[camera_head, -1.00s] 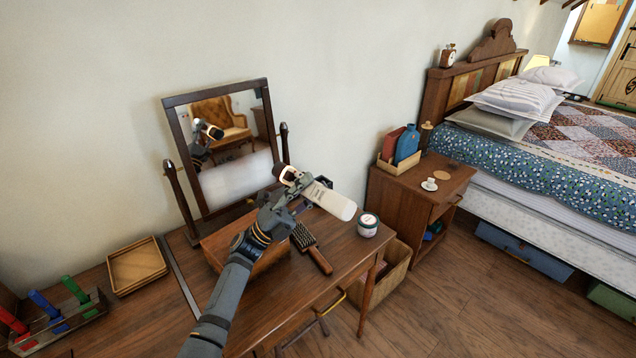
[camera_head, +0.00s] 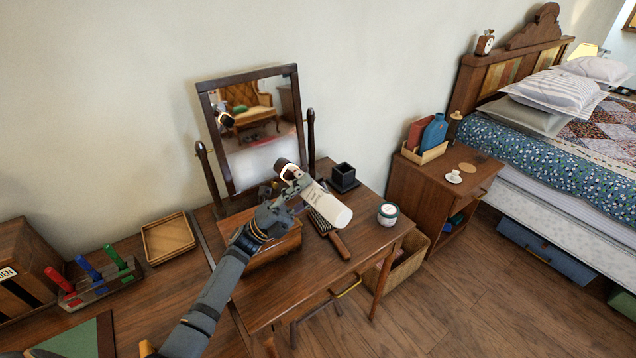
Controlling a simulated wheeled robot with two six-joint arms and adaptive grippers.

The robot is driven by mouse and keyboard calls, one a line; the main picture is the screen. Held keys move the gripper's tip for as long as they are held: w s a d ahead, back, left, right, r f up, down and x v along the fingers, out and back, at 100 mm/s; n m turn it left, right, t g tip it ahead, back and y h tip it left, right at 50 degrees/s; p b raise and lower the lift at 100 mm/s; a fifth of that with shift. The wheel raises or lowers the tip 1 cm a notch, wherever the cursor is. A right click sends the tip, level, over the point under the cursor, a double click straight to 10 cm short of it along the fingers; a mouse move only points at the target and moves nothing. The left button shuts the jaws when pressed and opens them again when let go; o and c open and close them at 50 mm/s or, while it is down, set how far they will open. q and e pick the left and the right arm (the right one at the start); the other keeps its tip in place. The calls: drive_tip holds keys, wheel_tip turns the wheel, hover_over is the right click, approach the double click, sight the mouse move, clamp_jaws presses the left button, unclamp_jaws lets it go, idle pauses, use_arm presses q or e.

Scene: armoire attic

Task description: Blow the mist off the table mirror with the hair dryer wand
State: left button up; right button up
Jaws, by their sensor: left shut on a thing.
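The table mirror (camera_head: 236,146) stands tilted in a dark wooden frame between two posts at the back of the dressing table (camera_head: 352,285). A whitish mist patch (camera_head: 262,165) covers the lower part of its glass; the upper part is clear and reflects an armchair. My left gripper (camera_head: 287,204) is shut on the white hair dryer wand (camera_head: 318,200), in front of the mirror's lower right. The wand's dark, copper-banded end (camera_head: 289,171) points up-left toward the glass, and its pale end points down-right. My right gripper is not in view.
A hairbrush (camera_head: 330,236), a jar (camera_head: 388,214) and a black square holder (camera_head: 344,176) are on the table's right side. A wooden tray (camera_head: 168,238) and a rack of coloured-handled items (camera_head: 103,282) lie left. A nightstand (camera_head: 418,187) stands right.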

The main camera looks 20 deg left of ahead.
sight(315, 181)
use_arm(q)
drive_tip(key=shift+s+a+f+n, duration=0.15)
drive_tip(key=shift+f, duration=0.2)
drive_tip(key=shift+s+a+f+n, duration=0.15)
drive_tip(key=shift+f, duration=0.2)
drive_tip(key=shift+r, duration=0.1)
drive_tip(key=shift+w+r+p, duration=0.3)
drive_tip(key=shift+r+p, duration=0.1)
drive_tip(key=shift+r, duration=0.3)
drive_tip(key=shift+w+d+r+t+y, duration=0.2)
drive_tip(key=shift+w+r+t+y, duration=0.15)
drive_tip(key=shift+w, duration=0.35)
drive_tip(key=shift+w+d+r+p, duration=0.15)
drive_tip(key=shift+w+r+p, duration=0.1)
drive_tip(key=shift+p, duration=0.1)
drive_tip(key=shift+w+d+r+p, duration=0.1)
drive_tip(key=shift+d+r+p, duration=0.1)
drive_tip(key=shift+r, duration=0.25)
drive_tip(key=shift+w+d+r+p, duration=0.1)
drive_tip(key=shift+d+r, duration=0.1)
drive_tip(key=shift+r, duration=0.25)
drive_tip(key=shift+w+d+r+p, duration=0.2)
drive_tip(key=shift+w+d+r, duration=0.15)
drive_tip(key=shift+r, duration=0.1)
drive_tip(key=shift+w+d+r+p, duration=0.15)
drive_tip(key=shift+w+d+r, duration=0.05)
drive_tip(key=shift+w+r, duration=0.2)
drive_tip(key=shift+r, duration=0.1)
